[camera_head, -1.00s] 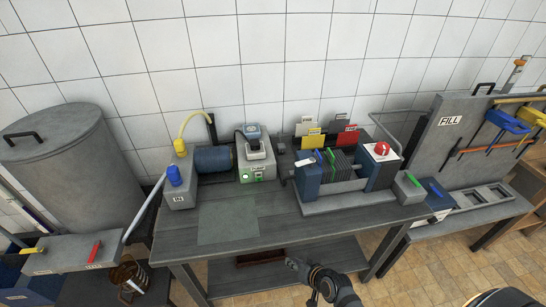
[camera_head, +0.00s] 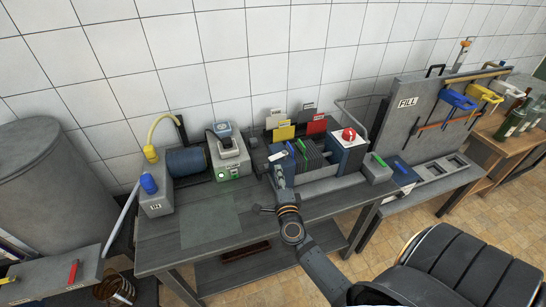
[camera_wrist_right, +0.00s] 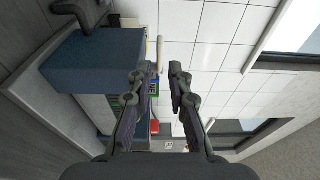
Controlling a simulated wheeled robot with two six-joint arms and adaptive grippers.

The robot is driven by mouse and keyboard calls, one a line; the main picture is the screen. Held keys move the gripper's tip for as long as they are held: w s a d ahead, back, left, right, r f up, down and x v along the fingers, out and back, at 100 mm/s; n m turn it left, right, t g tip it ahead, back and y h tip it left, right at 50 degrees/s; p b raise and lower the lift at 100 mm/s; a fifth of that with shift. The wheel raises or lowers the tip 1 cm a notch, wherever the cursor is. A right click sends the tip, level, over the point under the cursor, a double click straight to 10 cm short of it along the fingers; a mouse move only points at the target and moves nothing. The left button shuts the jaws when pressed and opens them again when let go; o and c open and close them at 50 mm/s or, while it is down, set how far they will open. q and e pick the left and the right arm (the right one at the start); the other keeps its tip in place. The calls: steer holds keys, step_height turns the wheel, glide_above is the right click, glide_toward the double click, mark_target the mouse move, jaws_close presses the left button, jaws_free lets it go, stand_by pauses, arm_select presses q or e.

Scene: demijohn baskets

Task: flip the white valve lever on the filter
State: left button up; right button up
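The filter is a row of dark plates (camera_head: 313,158) between two blue end blocks on the table. Its white valve lever (camera_head: 277,156) sticks out at the top of the left end block. In the right wrist view the lever (camera_wrist_right: 160,54) is a pale bar just ahead of the fingertips, in line with the gap between them. My right gripper (camera_head: 280,174) is at the front of the left end block, just below the lever. In the wrist view my right gripper (camera_wrist_right: 159,70) is open and empty. The blue end block (camera_wrist_right: 95,62) is left of its fingers. My left gripper is not in view.
A pump box (camera_head: 229,160) stands left of the filter, with a blue cylinder (camera_head: 186,161) beyond it. A red knob (camera_head: 348,134) is on the right block. The table's front left (camera_head: 210,222) is clear.

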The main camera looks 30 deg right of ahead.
mark_target(274, 156)
steer(key=x, duration=0.8)
steer(key=shift+w+d, duration=0.1)
steer(key=shift+w, duration=0.25)
jaws_close()
steer(key=shift+p, duration=0.35)
